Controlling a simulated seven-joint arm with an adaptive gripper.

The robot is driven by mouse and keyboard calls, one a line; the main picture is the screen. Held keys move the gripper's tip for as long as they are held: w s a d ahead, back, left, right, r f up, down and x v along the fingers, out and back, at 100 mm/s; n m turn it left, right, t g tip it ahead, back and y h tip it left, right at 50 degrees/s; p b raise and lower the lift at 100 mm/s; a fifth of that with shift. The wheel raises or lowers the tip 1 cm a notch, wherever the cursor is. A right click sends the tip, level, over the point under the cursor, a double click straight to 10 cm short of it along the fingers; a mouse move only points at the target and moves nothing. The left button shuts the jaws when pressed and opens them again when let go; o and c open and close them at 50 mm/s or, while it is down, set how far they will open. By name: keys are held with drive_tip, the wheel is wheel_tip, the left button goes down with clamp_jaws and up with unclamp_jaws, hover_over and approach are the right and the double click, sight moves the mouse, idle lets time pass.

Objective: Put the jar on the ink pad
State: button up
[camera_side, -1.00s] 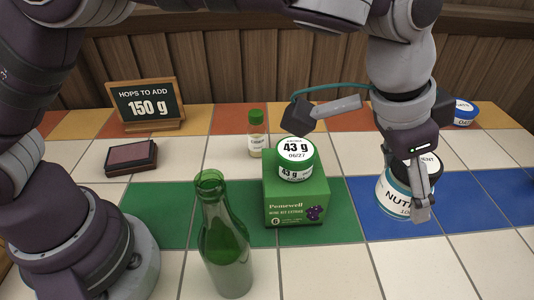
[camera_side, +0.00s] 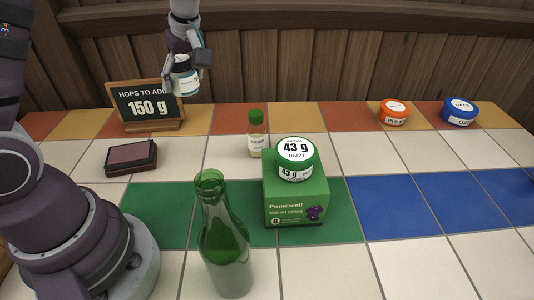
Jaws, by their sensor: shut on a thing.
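My gripper (camera_side: 186,82) is up near the back wall, shut on a white jar with a dark lid (camera_side: 183,77). The fingers cover part of the jar, and its label is too small to read. The jar is held in the air and appears in front of the right edge of the hops sign. The ink pad (camera_side: 131,156), a dark case with a dull mauve top, lies on the tiles at the left, lower in the picture than the jar. Its top is bare.
A chalkboard sign (camera_side: 146,107) reading 150 g stands behind the ink pad. A green box (camera_side: 296,207) carries a green-lidded 43 g tub (camera_side: 295,161). A small green-capped bottle (camera_side: 256,135) and tall green bottle (camera_side: 225,245) stand nearby. Orange (camera_side: 394,112) and blue (camera_side: 459,111) tubs sit back right.

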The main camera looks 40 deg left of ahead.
drive_tip(key=s+a+n+g+h, duration=0.2)
drive_tip(key=s+a+n+g, duration=0.2)
drive_tip(key=s+a+n, duration=0.65)
approach(124, 153)
drive_tip(key=shift+n, duration=0.45)
drive_tip(key=x, duration=0.6)
drive_tip(key=shift+s+f, duration=0.1)
drive_tip(key=shift+s, duration=0.05)
drive_tip(key=o, duration=1.2)
drive_tip(key=shift+f, duration=0.1)
